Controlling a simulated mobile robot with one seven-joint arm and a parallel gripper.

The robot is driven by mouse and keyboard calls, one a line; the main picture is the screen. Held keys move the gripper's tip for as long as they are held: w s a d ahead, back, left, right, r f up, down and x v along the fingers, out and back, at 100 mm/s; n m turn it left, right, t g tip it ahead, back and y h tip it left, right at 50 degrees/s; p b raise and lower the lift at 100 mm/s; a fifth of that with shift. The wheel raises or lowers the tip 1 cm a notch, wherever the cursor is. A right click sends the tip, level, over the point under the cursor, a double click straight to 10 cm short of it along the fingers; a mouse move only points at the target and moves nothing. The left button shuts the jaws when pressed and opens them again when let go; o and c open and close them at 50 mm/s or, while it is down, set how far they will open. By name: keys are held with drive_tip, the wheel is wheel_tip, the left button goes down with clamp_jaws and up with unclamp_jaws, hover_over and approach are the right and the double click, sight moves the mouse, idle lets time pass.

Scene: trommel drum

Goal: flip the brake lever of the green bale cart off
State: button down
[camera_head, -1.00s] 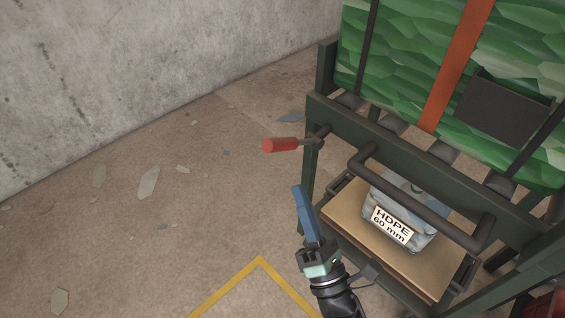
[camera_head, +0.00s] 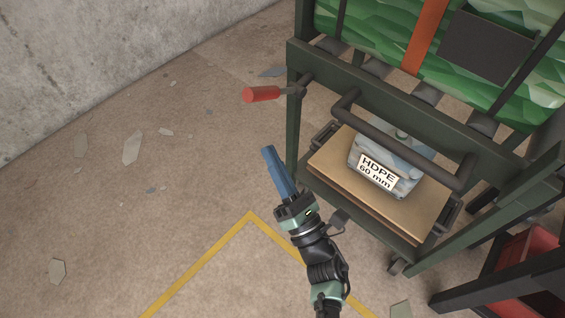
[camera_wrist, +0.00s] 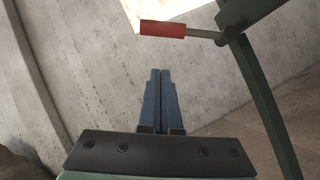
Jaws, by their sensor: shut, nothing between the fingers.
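The green bale cart has a dark green frame (camera_head: 400,105) and carries a green bale (camera_head: 375,28) with an orange strap. Its brake lever (camera_head: 262,94) has a red grip on a grey rod and sticks out to the left from the cart's left corner post. In the wrist view the red grip (camera_wrist: 163,29) lies above the fingertips, with the rod running right to the post. My gripper (camera_head: 268,152) has blue fingers pressed together and holds nothing. It is below the lever in the head view, apart from it. In the wrist view the fingers (camera_wrist: 160,72) point up toward the grip.
A dark push bar (camera_head: 400,133) juts from the cart's front. A red bin (camera_head: 525,262) stands at lower right. Floor left of the cart is open, with scattered flakes and a yellow line (camera_head: 205,258).

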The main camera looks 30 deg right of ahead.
sight(274, 92)
drive_tip(key=w+d+r, duration=0.1)
drive_tip(key=w+r, duration=0.4)
drive_tip(key=shift+d+r, duration=0.2)
drive_tip(key=shift+d, duration=0.1)
